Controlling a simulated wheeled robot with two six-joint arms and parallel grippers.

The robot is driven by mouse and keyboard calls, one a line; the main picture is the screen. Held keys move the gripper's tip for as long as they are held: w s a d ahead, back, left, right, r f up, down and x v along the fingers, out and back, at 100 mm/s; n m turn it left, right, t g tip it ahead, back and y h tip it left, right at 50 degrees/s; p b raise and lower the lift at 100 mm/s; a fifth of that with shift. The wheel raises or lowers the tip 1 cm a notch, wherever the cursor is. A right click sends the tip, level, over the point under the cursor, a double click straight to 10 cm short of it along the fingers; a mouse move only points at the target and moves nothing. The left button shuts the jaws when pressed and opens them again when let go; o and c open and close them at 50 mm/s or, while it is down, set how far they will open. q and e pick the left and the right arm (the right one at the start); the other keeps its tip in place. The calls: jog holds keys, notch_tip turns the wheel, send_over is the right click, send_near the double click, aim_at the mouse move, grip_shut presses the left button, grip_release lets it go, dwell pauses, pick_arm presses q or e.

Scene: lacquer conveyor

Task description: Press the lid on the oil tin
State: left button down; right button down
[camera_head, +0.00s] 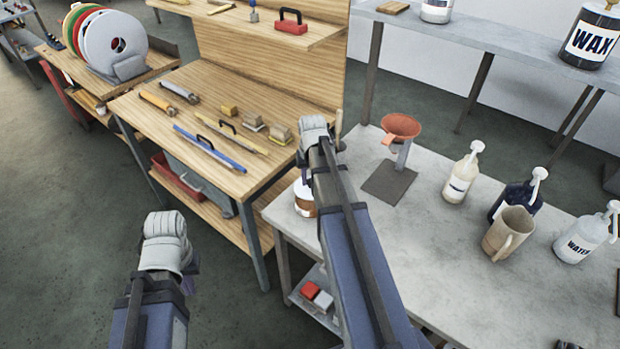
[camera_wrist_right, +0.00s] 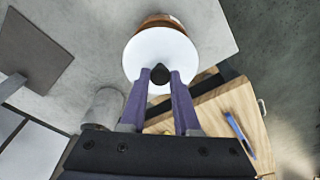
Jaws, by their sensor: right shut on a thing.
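The oil tin (camera_head: 304,209) stands near the left edge of the grey table, partly hidden behind my right arm. In the right wrist view its brown side (camera_wrist_right: 162,19) shows past the rim of a round white lid (camera_wrist_right: 160,47). The lid lies over the tin's top; I cannot tell whether it is seated or just above it. My right gripper (camera_wrist_right: 160,76) is shut on the lid's dark knob, with a purple finger on each side. My left gripper (camera_head: 167,245) hangs over the floor, away from the tin; its fingertips are hidden.
On the grey table (camera_head: 440,262) are an orange funnel on a stand (camera_head: 402,127), pump bottles (camera_head: 463,174) and a beige jug (camera_head: 508,233). A wooden workbench (camera_head: 165,95) with tools adjoins it at left. The table's front middle is clear.

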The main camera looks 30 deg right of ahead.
jog(key=shift+f+b, duration=1.7)
jog(key=shift+f, duration=0.4)
jog(key=shift+f, duration=0.15)
dwell(0.5)
jog(key=shift+c, duration=0.4)
grip_release()
jog(key=shift+r+p, duration=3.45)
jog(key=shift+r, duration=0.15)
jog(key=shift+c, duration=0.3)
